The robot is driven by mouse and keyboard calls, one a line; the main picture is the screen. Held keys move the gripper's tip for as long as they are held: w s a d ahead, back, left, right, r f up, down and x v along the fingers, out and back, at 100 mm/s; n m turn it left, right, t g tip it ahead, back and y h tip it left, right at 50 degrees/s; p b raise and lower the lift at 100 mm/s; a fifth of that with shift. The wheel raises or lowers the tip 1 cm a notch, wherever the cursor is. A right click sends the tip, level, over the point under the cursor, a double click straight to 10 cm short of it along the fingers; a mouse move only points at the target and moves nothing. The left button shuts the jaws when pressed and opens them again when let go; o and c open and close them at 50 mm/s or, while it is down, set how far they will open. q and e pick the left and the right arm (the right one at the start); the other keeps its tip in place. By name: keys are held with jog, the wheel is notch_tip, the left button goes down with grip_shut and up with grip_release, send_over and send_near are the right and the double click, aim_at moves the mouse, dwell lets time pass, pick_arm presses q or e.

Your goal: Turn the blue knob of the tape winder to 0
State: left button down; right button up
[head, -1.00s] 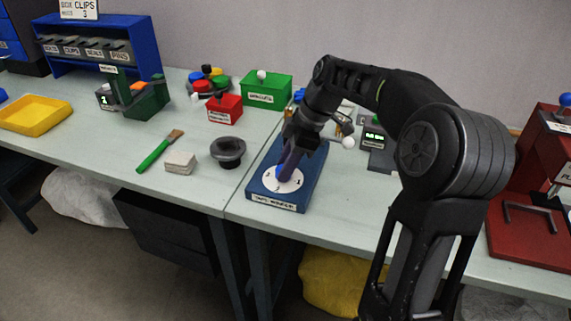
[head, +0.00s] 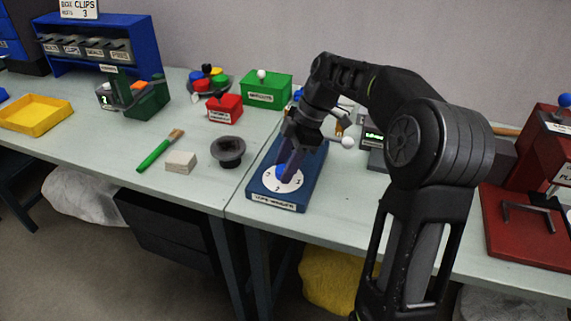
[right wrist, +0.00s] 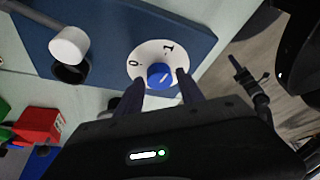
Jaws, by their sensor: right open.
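The tape winder (head: 308,185) is a blue base with a white round dial (head: 271,185) near the front of the table. The blue knob (head: 283,173) sits at the dial's middle, partly hidden by my gripper. In the right wrist view the knob (right wrist: 160,76) carries a short white mark; which number it points at is unclear. The digits 0 and 1 show on the dial there. My right gripper (right wrist: 160,86) is open, its two dark fingers on either side of the knob; contact cannot be told. My left gripper is not in view.
A dark round cup (head: 228,152), a pale block (head: 181,162) and a green brush (head: 155,155) lie to the left. A red device (head: 515,235) stands at the right.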

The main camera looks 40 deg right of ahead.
jog(key=shift+s+f+m+t+b, duration=0.15)
jog(key=shift+m+t+b, duration=0.15)
jog(key=shift+m+b, duration=0.5)
jog(key=shift+m+h, duration=0.3)
jog(key=shift+m, duration=0.4)
jog(key=shift+m+t, duration=0.3)
jog(key=shift+a+m+t+h+b, duration=0.15)
jog(key=shift+m+t+h+b, duration=0.25)
jog(key=shift+m, duration=1.5)
jog(key=shift+m+h, duration=0.5)
jog(key=shift+m, duration=0.2)
jog(key=shift+m+h, duration=0.4)
jog(key=shift+m, duration=0.7)
